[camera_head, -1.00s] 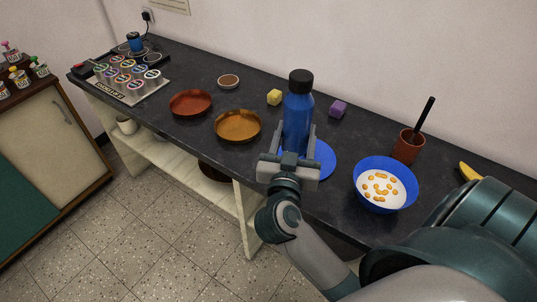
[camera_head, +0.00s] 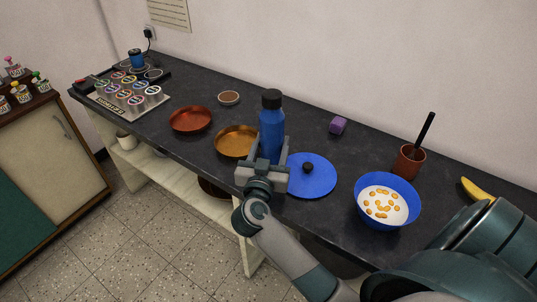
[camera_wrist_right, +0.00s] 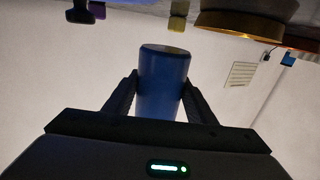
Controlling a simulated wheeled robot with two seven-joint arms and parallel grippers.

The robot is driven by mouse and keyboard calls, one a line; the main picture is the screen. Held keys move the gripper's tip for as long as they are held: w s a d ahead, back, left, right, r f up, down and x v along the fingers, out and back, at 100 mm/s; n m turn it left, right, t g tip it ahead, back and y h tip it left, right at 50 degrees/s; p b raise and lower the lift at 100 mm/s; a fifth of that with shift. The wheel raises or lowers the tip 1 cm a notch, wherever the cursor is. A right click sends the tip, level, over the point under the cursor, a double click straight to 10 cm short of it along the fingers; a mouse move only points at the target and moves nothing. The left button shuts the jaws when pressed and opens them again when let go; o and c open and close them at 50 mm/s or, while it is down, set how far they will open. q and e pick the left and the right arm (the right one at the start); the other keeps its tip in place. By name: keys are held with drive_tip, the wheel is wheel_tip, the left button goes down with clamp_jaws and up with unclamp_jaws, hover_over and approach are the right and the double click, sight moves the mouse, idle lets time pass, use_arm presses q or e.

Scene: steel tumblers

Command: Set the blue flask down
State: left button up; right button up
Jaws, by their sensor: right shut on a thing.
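The blue flask (camera_head: 271,134) has a black cap and is upright in my right gripper (camera_head: 264,166). The jaws are shut around its lower part. In the head view it stands in front of the right side of the orange-brown dish and left of the blue lid. In the right wrist view the flask (camera_wrist_right: 163,82) sits between the two fingers (camera_wrist_right: 158,98), its bottom end visible. That view looks upside down, and a gap shows between the flask's bottom and the counter, so the flask appears raised. My left gripper is not in view.
The dark counter (camera_head: 330,212) holds a blue lid (camera_head: 318,182) with a black knob, an orange-brown dish (camera_head: 230,143), a red dish (camera_head: 190,119), a purple cube (camera_head: 338,125), a blue bowl (camera_head: 365,208), a brown cup (camera_head: 406,163) and a banana (camera_head: 474,189).

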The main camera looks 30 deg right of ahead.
drive_tip(key=shift+w+f, duration=0.3)
drive_tip(key=shift+w, duration=0.25)
drive_tip(key=shift+w+f, duration=0.1)
drive_tip(key=shift+w, duration=0.1)
drive_tip(key=shift+f, duration=1.55)
drive_tip(key=shift+f+b, duration=0.3)
drive_tip(key=shift+f, duration=0.15)
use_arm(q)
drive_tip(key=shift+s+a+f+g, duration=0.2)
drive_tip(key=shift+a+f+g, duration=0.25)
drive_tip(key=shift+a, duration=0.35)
